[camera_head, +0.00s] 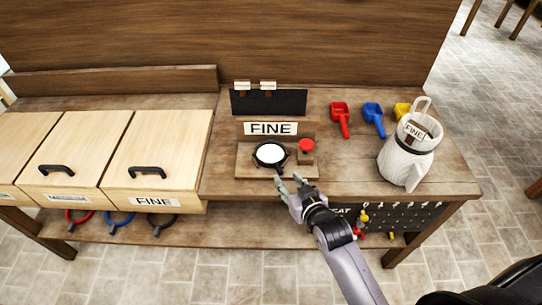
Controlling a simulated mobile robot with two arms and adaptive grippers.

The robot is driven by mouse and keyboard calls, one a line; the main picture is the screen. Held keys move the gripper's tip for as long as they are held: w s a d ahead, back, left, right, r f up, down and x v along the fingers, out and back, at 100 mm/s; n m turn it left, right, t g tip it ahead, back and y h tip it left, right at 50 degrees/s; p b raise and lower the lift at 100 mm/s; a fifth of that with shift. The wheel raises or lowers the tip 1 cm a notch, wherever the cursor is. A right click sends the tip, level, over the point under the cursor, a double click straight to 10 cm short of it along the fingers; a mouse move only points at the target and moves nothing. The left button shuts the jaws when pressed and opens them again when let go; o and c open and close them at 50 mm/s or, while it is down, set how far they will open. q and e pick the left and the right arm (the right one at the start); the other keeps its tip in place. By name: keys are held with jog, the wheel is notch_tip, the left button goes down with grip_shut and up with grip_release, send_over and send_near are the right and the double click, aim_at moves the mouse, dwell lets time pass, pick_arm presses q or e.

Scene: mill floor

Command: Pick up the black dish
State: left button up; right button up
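The black dish (270,145) is round with a dark rim and a white inside. It sits on a small wooden stand (247,172) on the workbench, in front of a "FINE" sign (270,128). My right gripper (289,180) is just in front of the dish, at the lower right of it near the bench's front edge. Its fingers are spread and look empty. A short dark part of the dish points toward the fingers, and I cannot tell whether they touch it. My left gripper is not in view.
A red knob (306,146) stands right of the dish. Red (340,116) and blue (374,117) scoops, a yellow scoop (402,109) and a white jug (404,161) are farther right. Wooden bins (158,160) with handles fill the left. A black board (268,102) stands behind.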

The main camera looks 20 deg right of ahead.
aim_at(281, 170)
jog(key=p+x, duration=0.1)
jog(key=x, duration=0.6)
jog(key=shift+w+d+f, duration=0.1)
jog(key=shift+w+d, duration=0.05)
jog(key=shift+w, duration=0.15)
jog(key=shift+s, duration=0.1)
jog(key=shift+c, duration=0.4)
grip_shut()
